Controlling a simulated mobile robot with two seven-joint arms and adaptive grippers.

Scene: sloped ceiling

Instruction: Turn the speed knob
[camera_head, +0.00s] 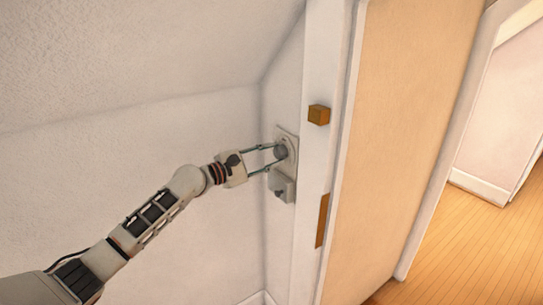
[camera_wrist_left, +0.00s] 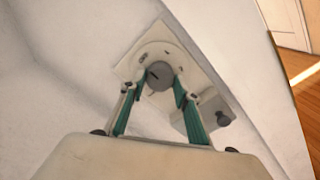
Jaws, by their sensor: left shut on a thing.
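The speed knob (camera_head: 280,152) is a round grey dial on a pale wall plate (camera_head: 291,139), beside the white door frame. In the left wrist view the knob (camera_wrist_left: 158,75) shows a dark pointer mark toward its upper left, and the plate (camera_wrist_left: 128,40) has small marks around the dial. My left gripper (camera_head: 276,156) reaches the plate from the left, its two fingers on either side of the knob. In the left wrist view the left gripper (camera_wrist_left: 155,87) is shut on the knob. My right gripper is in neither view.
A box with a small dark knob (camera_head: 282,186) sits just below the plate; it also shows in the left wrist view (camera_wrist_left: 205,120). The white door frame (camera_head: 318,170) stands close on the right, with a brown block (camera_head: 319,114) on it. Wooden floor (camera_head: 480,250) lies open at far right.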

